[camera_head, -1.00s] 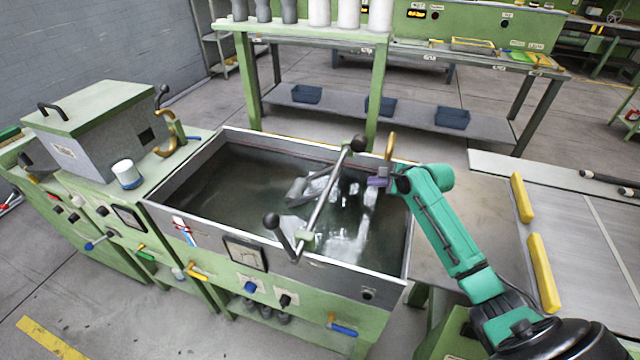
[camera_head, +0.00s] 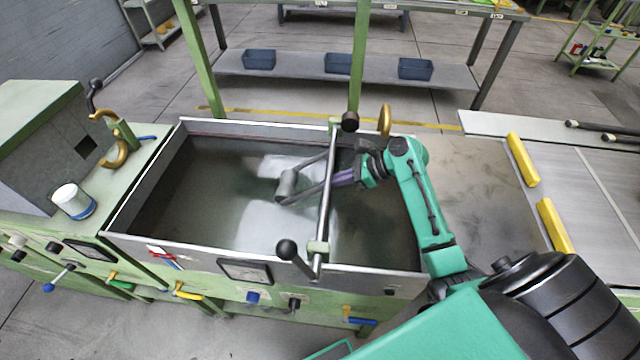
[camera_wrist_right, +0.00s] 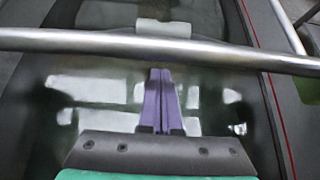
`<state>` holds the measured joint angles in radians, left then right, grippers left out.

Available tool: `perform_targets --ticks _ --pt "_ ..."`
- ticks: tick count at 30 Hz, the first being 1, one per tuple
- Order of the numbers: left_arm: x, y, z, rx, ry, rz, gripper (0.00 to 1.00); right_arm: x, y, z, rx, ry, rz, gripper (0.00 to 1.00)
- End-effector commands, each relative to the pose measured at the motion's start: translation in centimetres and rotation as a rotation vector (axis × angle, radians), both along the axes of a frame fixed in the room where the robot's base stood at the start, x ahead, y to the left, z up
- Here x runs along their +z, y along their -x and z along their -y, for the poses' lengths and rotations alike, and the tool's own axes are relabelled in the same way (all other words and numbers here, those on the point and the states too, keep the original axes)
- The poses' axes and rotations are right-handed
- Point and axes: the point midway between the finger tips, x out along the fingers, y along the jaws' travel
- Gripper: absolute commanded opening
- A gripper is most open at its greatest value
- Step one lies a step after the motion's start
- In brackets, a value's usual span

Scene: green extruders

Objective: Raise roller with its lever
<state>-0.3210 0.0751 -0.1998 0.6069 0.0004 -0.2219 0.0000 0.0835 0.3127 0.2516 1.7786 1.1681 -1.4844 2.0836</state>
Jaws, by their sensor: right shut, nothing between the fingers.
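The roller (camera_head: 287,184) is a short grey cylinder on two thin arms, low over the water in the open tank. Its arms run to a metal cross bar (camera_head: 324,200) that spans the tank from front to back. A lever with a black ball knob (camera_head: 287,249) stands at the bar's front end; another black knob (camera_head: 349,122) is at the back end. My right gripper (camera_head: 343,178) has purple fingers, shut and empty, just right of the bar. In the right wrist view the fingers (camera_wrist_right: 160,95) point at the bar (camera_wrist_right: 160,48), which crosses beyond their tips; contact is unclear. My left gripper is out of view.
The tank's metal rim (camera_head: 190,250) surrounds the water. A brass hook (camera_head: 385,120) stands at the back rim near my right wrist. A white cup (camera_head: 72,200) stands left of the tank. A flat metal table with yellow blocks (camera_head: 522,160) lies to the right.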

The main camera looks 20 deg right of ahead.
Motion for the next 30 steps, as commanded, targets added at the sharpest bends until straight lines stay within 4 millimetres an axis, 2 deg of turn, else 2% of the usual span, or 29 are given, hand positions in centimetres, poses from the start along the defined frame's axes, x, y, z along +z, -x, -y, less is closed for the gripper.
perform_targets --ticks 7,12,17,30 --pt "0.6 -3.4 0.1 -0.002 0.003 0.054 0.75 -2.9 -2.3 -3.6 0.000 -0.002 -0.001 0.00" --pt "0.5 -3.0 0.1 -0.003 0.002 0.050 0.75 -4.4 -3.4 -5.4 0.000 0.000 0.000 0.00" --pt "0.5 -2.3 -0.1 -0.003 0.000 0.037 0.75 -4.9 -3.8 -5.9 0.000 0.002 0.001 0.00" --pt "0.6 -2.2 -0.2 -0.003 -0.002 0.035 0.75 -4.7 -3.9 -6.1 0.000 -0.014 0.011 0.00"
